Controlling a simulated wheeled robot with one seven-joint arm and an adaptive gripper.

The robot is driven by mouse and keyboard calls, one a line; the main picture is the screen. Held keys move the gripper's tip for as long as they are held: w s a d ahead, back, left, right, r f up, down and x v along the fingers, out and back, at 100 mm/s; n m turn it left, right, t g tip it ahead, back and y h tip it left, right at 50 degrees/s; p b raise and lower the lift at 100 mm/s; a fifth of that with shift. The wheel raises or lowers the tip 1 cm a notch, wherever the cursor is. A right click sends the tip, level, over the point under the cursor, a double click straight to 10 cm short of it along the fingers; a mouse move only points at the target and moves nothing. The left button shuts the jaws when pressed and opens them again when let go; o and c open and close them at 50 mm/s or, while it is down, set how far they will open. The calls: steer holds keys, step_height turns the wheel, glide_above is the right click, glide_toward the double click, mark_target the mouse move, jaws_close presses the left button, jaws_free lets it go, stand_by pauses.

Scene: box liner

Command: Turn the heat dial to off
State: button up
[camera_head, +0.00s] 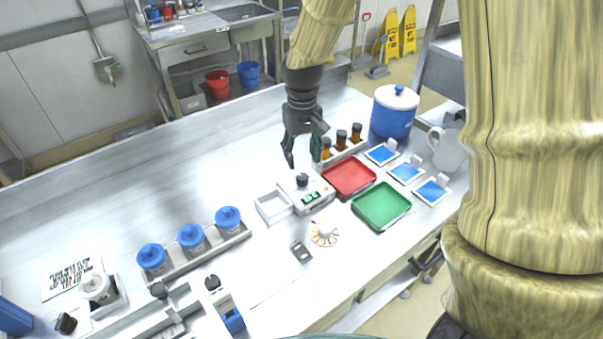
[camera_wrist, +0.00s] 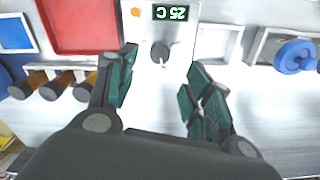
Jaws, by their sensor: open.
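The heat dial is a dark round knob (camera_wrist: 160,53) with a light pointer, on a white heater unit (camera_wrist: 178,33) whose display reads "25 C" and appears upside down in the wrist view. An orange light (camera_wrist: 136,12) shows beside the display. In the head view the same knob (camera_head: 302,180) stands on the white unit (camera_head: 314,198) with green displays. My gripper (camera_wrist: 158,85) is open and empty, its two green-padded fingers spread on either side of the knob and apart from it. In the head view my gripper (camera_head: 302,150) is above and just behind the unit.
A red tray (camera_head: 349,177) and a green tray (camera_head: 381,206) lie right of the unit. Brown bottles (camera_head: 341,139) stand in a rack close to my gripper. An empty white tray (camera_head: 273,206) sits left of the unit. Blue-lidded jars (camera_head: 190,236) stand farther left. The bench behind is clear.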

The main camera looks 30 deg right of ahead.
mark_target(303, 176)
steer(key=shift+f+p, duration=0.75)
steer(key=shift+f, duration=3.15)
steer(key=c, duration=1.1)
